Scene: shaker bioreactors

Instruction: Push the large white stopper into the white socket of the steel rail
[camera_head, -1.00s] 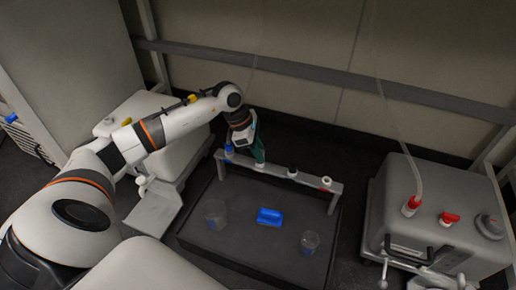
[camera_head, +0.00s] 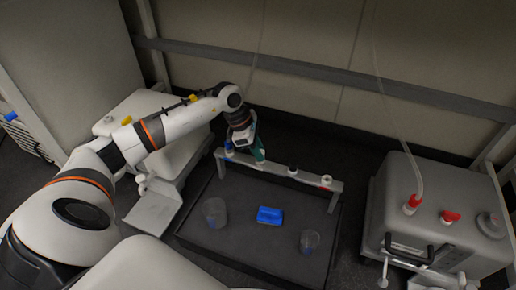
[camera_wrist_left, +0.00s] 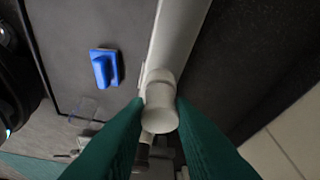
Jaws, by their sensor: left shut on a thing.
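My left gripper (camera_head: 259,156) is at the steel rail (camera_head: 310,180), over its left half. Its green fingers are closed on the large white stopper (camera_wrist_left: 160,118), which shows between the fingertips in the left wrist view. The stopper is at the rail's edge in that view, with a white collar (camera_wrist_left: 158,78) directly beyond it. I cannot tell whether this collar is the socket or part of the stopper, nor how deep the stopper sits. In the head view the fingers hide most of this spot. My right gripper is not in view.
The rail also carries a blue fitting (camera_head: 229,149), a dark-and-white one (camera_head: 292,170) and a red-and-white one (camera_head: 326,180). A blue block (camera_head: 269,215) and two clear beakers (camera_head: 215,211) (camera_head: 310,241) stand on the dark tray (camera_head: 240,245). A grey machine (camera_head: 430,215) stands at the right.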

